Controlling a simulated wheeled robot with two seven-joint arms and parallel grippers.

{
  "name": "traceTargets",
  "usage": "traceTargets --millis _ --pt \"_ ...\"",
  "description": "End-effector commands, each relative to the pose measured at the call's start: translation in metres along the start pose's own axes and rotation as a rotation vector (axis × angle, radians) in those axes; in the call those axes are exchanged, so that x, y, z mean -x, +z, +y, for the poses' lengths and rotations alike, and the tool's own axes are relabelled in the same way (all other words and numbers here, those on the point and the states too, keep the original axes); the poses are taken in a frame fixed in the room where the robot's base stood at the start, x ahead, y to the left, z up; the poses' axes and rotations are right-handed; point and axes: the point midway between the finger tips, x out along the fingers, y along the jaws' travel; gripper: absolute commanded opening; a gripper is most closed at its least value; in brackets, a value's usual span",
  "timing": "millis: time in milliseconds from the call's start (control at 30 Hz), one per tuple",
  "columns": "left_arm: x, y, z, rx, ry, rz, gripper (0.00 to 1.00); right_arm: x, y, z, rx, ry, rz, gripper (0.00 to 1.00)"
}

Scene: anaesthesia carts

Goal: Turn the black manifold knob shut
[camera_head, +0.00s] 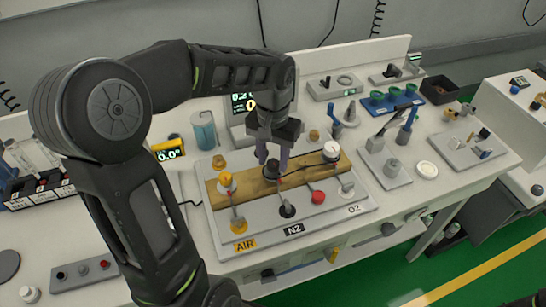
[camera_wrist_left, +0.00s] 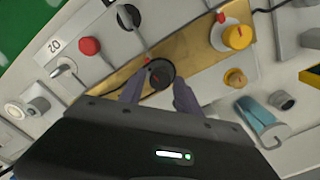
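The manifold is a brass-coloured bar (camera_head: 240,187) on a pale plate with AIR, N2 and O2 labels. A black knob (camera_head: 271,169) sits mid-bar; in the left wrist view it is a round black knob (camera_wrist_left: 160,74) with a small red mark. My left gripper (camera_head: 272,160) points down over it. In the wrist view its two purple-grey fingers (camera_wrist_left: 158,92) are apart, one on each side of the knob's near edge; I cannot tell whether they touch it. A second black round part (camera_head: 287,211) sits at the N2 outlet. My right gripper is not in view.
A yellow knob (camera_head: 226,181) and a white-topped gauge (camera_head: 331,151) flank the black knob on the bar. A red knob (camera_head: 318,197) stands in front. A blue-grey cylinder (camera_head: 204,130) and a display (camera_head: 243,103) stand behind. Other fixtures crowd the bench to the right.

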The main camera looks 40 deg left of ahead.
Motion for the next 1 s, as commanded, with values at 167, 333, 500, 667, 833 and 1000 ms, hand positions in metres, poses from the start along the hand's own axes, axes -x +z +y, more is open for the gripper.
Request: traceTargets --millis 167,333,500,667,833,1000 --pt "0.0002 0.0000 0.0000 0.000 0.000 0.000 0.24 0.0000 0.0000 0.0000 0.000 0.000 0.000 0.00" --pt "0.0003 -0.0001 0.0000 0.000 0.000 0.000 0.10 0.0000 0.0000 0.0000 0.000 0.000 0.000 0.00" --pt "0.0004 -0.0001 0.0000 0.000 0.000 0.000 0.00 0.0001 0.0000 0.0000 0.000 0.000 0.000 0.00" --pt "0.0005 -0.0001 0.0000 -0.002 0.000 0.000 0.00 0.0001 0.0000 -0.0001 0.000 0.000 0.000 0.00" --pt "0.0011 -0.0002 0.0003 -0.094 0.000 0.000 0.00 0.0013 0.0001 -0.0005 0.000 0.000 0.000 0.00" --pt "0.0010 -0.0002 0.0001 -0.232 0.000 0.000 0.00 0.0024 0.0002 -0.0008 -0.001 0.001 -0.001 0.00"
